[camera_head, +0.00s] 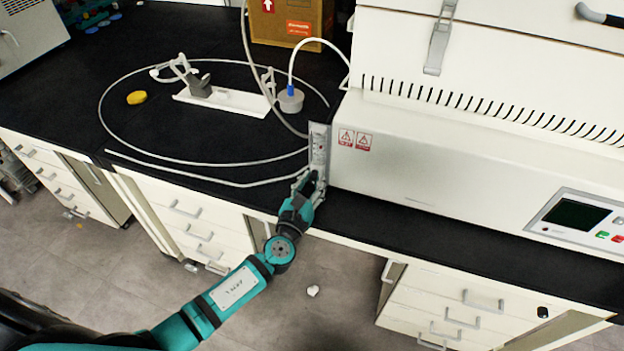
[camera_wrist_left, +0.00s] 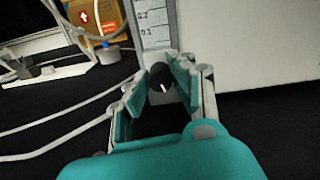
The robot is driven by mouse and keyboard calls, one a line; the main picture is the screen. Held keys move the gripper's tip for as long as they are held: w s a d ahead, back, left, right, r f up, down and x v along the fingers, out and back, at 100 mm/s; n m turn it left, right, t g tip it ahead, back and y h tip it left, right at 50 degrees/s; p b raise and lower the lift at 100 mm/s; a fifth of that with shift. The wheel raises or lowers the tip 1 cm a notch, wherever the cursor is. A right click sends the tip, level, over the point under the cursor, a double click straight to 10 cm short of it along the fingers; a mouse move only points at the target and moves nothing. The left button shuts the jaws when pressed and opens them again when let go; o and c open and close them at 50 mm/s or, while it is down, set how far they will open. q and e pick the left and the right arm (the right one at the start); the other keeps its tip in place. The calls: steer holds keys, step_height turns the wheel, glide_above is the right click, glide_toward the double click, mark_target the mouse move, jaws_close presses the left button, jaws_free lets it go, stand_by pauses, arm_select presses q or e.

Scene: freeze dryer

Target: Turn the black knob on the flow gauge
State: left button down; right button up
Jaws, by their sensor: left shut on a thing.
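The flow gauge (camera_head: 318,143) is a narrow, pale upright panel at the left end of the big white machine; its lower part shows in the left wrist view (camera_wrist_left: 156,25). The black knob (camera_wrist_left: 160,75) sits at the foot of the gauge and bears a white mark. My left gripper (camera_head: 311,182) reaches up to the base of the gauge from the front. In the left wrist view its fingers (camera_wrist_left: 158,88) are around the knob, one on each side, shut on it. In the head view the gripper hides the knob. My right gripper is not in view.
The white machine (camera_head: 430,160) stands right of the gauge, with a screen panel (camera_head: 575,215). Pale tubing (camera_head: 190,163) loops over the black bench (camera_head: 60,120). A cardboard box (camera_head: 290,22), a stoppered grey piece (camera_head: 291,99) and a yellow disc (camera_head: 136,97) are on the bench.

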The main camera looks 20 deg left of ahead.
arm_select(q)
steer(key=shift+f, duration=0.1)
stand_by(0.3)
steer(key=c, duration=1.1)
jaws_free()
steer(key=s, duration=1.2)
steer(key=shift+a, duration=0.15)
